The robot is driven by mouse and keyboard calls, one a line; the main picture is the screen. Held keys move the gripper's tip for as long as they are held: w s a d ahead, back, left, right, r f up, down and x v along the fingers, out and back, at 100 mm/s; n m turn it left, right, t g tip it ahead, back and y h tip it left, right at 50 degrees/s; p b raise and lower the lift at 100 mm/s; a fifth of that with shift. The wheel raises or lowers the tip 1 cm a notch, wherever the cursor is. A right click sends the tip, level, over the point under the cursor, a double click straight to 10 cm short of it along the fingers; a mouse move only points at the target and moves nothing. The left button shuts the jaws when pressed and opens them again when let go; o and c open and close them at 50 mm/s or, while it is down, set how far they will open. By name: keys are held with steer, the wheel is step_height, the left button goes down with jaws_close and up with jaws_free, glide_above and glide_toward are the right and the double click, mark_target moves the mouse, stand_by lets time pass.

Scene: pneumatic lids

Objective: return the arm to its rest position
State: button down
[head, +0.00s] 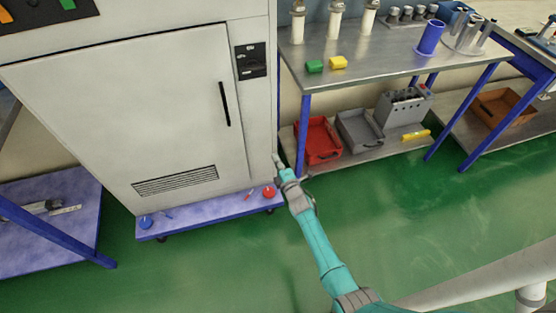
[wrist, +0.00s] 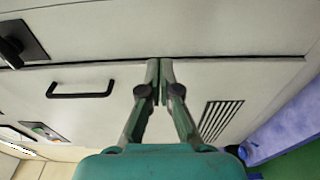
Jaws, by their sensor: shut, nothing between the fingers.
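My teal arm (head: 318,245) reaches forward from the bottom of the head view. My gripper (head: 275,157) is near the lower right edge of the grey-white cabinet (head: 262,120). In the wrist view my gripper (wrist: 160,65) has its two fingertips together with nothing between them. Behind it in that view are the cabinet door (wrist: 105,105), its black handle (wrist: 80,94) and its vent slots (wrist: 220,118). I cannot tell whether the fingertips touch the cabinet.
The green floor (head: 420,215) at right is clear.

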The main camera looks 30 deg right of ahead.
steer(key=shift+s+d, duration=0.2)
steer(key=shift+d, duration=0.1)
steer(key=s+a+m+g+y, duration=0.1)
steer(key=s+a+m, duration=0.4)
steer(key=s, duration=1.1)
steer(key=s+a+m, duration=0.3)
steer(key=s+a, duration=0.4)
steer(key=s, duration=0.8)
steer(key=s+a+r+m+g+y, duration=0.1)
steer(key=s+a+r+m, duration=0.3)
steer(key=s+r, duration=1.8)
steer(key=r+m+g, duration=0.1)
steer(key=m, duration=0.3)
steer(key=shift+y, duration=0.3)
